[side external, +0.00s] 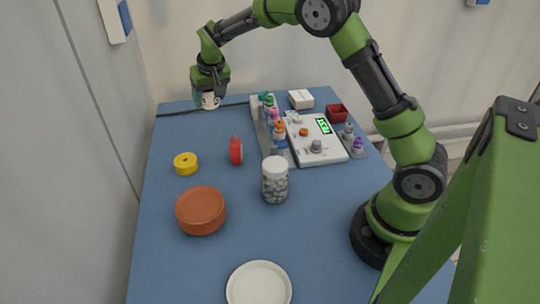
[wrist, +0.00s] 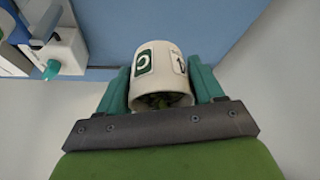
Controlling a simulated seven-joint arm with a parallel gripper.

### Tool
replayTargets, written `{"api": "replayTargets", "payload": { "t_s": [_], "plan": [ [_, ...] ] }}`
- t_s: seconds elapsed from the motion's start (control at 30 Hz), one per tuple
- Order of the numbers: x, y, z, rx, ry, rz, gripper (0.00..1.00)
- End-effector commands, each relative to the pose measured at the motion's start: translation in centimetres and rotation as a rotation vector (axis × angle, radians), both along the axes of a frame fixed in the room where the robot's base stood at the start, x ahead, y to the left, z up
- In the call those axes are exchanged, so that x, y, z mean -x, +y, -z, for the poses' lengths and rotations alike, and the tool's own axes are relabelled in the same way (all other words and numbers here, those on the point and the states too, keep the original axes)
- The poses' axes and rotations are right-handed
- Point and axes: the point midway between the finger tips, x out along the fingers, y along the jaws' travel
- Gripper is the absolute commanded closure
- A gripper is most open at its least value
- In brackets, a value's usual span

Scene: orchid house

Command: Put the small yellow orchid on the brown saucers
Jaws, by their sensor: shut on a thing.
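My gripper (side external: 209,92) is at the far left corner of the blue table, shut on a small white pot (side external: 210,101). In the wrist view the pot (wrist: 155,62) sits between the teal fingers of my gripper (wrist: 162,82). It bears a green square label and a black arrow mark, and dark green matter shows inside its mouth. No yellow bloom is visible. The brown saucers (side external: 201,212) appear as a round reddish-brown stack at the left front of the table, well nearer the camera than my gripper. Nothing visible lies on top of them.
A white plate (side external: 259,287) lies at the front. A dark cable (side external: 175,114) runs behind.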

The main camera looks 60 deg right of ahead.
Motion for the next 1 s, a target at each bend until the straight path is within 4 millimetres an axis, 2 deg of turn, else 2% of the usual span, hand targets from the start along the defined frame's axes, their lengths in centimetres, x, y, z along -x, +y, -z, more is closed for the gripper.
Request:
{"api": "replayTargets", "payload": {
  "t_s": [0.03, 0.17, 0.27, 0.4, 0.5, 0.6, 0.7, 0.87, 1.0],
  "plan": [
    [0.6, 2.0, -0.6, -0.003, -0.002, -0.044, 0.69],
    [3.0, 7.5, -1.7, -0.003, -0.004, -0.212, 0.69],
    [5.6, 12.0, -2.5, -0.001, -0.004, -0.385, 0.69],
    [10.0, 17.7, -3.1, 0.002, -0.003, -0.655, 0.69],
    [13.2, 20.8, -3.0, 0.002, -0.001, -0.84, 0.69],
    [15.8, 23.0, -2.5, 0.001, 0.0, -0.995, 0.69],
    [17.4, 24.1, -2.0, 0.001, 0.0, -1.103, 0.69],
    [17.9, 24.3, -1.4, 0.0, -0.002, -1.18, 0.69],
    [17.9, 24.3, 0.3, -0.001, 0.004, -1.202, 0.69]
  ]
}}
